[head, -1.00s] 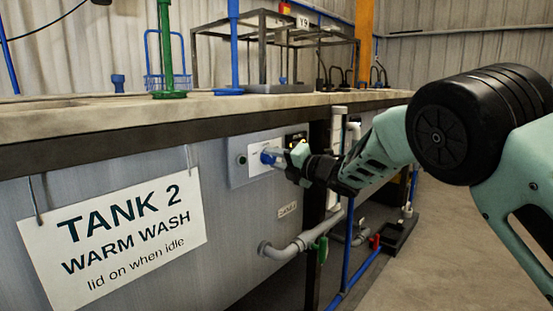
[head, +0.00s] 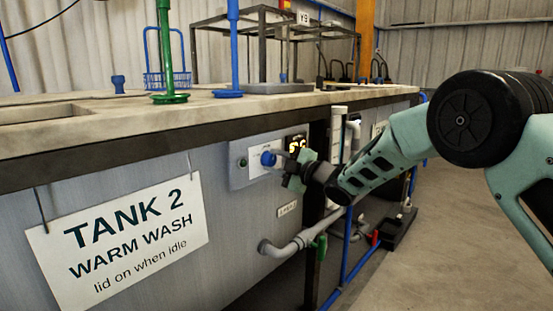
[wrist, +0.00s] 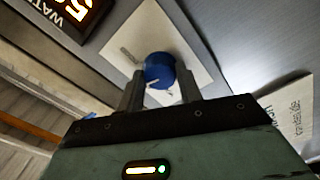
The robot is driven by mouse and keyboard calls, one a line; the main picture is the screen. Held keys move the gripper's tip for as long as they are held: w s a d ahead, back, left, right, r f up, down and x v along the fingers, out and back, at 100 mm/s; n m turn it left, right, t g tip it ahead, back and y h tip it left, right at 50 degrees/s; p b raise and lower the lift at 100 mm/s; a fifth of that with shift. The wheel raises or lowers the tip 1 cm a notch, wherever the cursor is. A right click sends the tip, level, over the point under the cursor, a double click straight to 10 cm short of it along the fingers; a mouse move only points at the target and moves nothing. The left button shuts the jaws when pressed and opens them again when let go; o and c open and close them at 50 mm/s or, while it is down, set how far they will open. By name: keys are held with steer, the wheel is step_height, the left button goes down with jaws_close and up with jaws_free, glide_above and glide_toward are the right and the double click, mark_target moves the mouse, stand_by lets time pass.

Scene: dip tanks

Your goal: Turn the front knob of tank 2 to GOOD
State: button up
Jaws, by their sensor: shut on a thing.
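The blue knob (head: 268,158) sits on a white label plate on the front control panel of tank 2. In the wrist view the knob (wrist: 158,70) is between my two grey fingers, with a small pale mark at its lower edge. My gripper (head: 280,160) reaches it from the right and is shut on it; it also shows in the wrist view (wrist: 161,88). The tank 2 sign (head: 125,238) hangs left of the panel. The lettering on the knob's plate is too small or covered to read, so the setting cannot be told.
A lit orange display (head: 296,143) is right of the knob, and a small dark green button (head: 243,162) is left of it. A grey pipe (head: 285,246) with a green handle runs below. The bench edge (head: 150,139) overhangs the panel. Open floor lies right.

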steer(key=m+p, duration=0.2)
steer(key=m, duration=0.3)
steer(key=m+p, duration=0.2)
steer(key=m, duration=0.2)
steer(key=shift+f+m+t, duration=0.1)
steer(key=shift+m+t, duration=0.2)
steer(key=shift+m, duration=0.1)
steer(key=shift+s, duration=0.1)
steer(key=o, duration=1)
steer(key=shift+s+d, duration=0.2)
steer(key=shift+d, duration=0.1)
steer(key=v, duration=1.6)
steer(key=shift+s+d, duration=0.2)
steer(key=shift+s, duration=0.15)
